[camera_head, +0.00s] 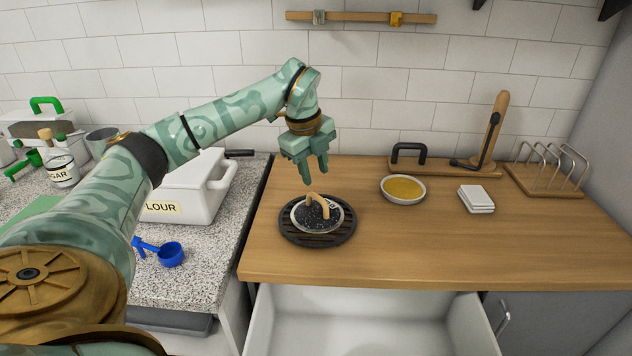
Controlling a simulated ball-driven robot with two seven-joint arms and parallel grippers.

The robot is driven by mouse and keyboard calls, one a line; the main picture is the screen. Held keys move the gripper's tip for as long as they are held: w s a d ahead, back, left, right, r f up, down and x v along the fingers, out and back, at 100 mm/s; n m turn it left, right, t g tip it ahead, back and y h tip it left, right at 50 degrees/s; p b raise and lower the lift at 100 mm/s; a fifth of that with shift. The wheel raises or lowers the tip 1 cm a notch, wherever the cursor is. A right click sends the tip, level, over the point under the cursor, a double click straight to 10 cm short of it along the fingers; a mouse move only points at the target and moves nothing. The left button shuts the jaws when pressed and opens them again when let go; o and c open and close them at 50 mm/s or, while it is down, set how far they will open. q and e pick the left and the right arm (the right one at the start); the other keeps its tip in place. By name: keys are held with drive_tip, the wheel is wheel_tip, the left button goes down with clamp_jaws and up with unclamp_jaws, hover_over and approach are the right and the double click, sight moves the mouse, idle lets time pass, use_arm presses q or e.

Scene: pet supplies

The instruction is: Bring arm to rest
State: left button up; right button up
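My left arm comes in from the left and bends over the wooden counter (420,255). My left gripper (316,177) points down with its two fingers apart and nothing between them. Just below it, a bowl (297,222) with dark contents and a tan curved handle (315,202) sits on a round black trivet (318,240). The fingertips appear to be above the handle, apart from it. My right gripper is not in view.
A bowl of yellow food (403,188), a stack of white squares (476,198) and a wire rack (548,178) stand to the right. A white flour bin (190,195) and blue scoop (171,254) are left. An open white drawer (360,335) is below.

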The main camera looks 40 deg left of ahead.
use_arm(q)
drive_tip(key=shift+v, duration=1.25)
